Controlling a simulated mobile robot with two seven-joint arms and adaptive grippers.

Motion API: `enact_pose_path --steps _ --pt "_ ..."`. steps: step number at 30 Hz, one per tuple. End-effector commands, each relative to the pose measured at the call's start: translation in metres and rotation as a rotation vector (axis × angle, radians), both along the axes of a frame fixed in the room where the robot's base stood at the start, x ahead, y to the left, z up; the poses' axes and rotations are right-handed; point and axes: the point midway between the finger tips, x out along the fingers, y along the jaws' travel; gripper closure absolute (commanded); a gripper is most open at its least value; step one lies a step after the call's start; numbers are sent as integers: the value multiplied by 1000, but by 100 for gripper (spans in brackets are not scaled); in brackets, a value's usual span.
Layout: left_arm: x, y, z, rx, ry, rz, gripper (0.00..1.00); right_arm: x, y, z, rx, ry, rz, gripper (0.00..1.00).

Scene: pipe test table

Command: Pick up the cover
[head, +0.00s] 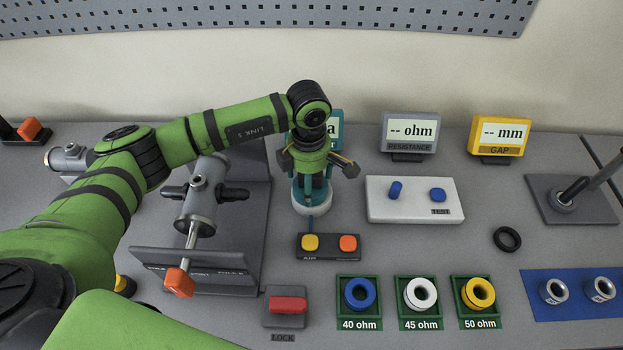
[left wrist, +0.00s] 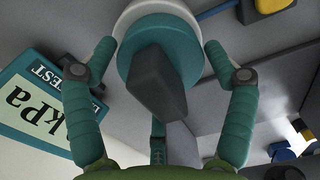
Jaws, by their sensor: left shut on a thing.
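The cover, a round teal piece with a dark grey block-shaped handle on top, shows in the left wrist view (left wrist: 150,70), on or just above a white round base (left wrist: 140,12). In the head view my left gripper (head: 312,195) points down at the white base (head: 314,209); there the arm and fingers mostly hide the cover. I cannot tell whether the cover is clear of the base. My right gripper is not in view.
A kPa display (left wrist: 40,110) stands close behind the gripper. A black box with yellow and orange buttons (head: 328,254) lies in front. A metal pipe fitting (head: 200,205) on a grey stand is to the left, a white test box (head: 414,213) to the right.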

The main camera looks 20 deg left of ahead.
Motion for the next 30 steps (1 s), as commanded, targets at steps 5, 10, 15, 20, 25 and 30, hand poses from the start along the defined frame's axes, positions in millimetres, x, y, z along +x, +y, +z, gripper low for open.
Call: enact_pose_path --steps 5,10,15,20,25,30 --pt "-1 0 -1 2 3 1 55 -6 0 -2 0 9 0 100" --pt "1 0 10 1 -2 0 55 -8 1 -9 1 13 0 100" --pt "1 0 38 0 -7 -1 55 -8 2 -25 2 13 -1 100" --pt "-13 -35 58 -3 -5 -9 55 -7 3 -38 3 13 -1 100" --pt "-28 -70 81 -1 -4 -8 55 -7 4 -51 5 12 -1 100" --pt "-38 -95 98 0 -2 -3 55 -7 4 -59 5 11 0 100"
